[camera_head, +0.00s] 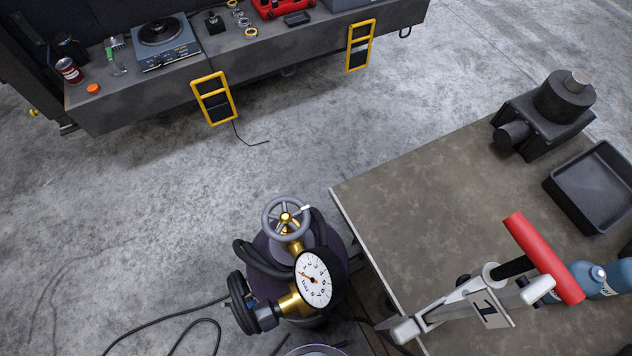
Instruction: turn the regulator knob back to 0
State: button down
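A dark gas cylinder (264,268) stands on the floor beside the table's left edge, with a brass regulator (291,302) on top. The regulator's black ridged knob (240,303) faces left. Its white round gauge (314,279) faces up, and the orange needle points toward the upper left of the dial. The small figures are hard to read. A grey spoked handwheel (286,218) sits on the brass valve behind the gauge. I see no marking that tells the knob's setting. My gripper is not in view.
A brown-grey table (400,190) fills the right, bearing a dark machine part (545,115), a black tray (592,190) and a grey tool with a red handle (543,257). A dark workbench (290,48) stands at the back. A black cable (170,318) lies on the floor.

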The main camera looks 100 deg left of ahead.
aim_at(267, 313)
jog(key=k+l+u, duration=0.15)
jog(key=k+u, duration=0.25)
jog(key=k+l+u, duration=0.1)
jog(key=k+u, duration=0.25)
jog(key=u, duration=1.4)
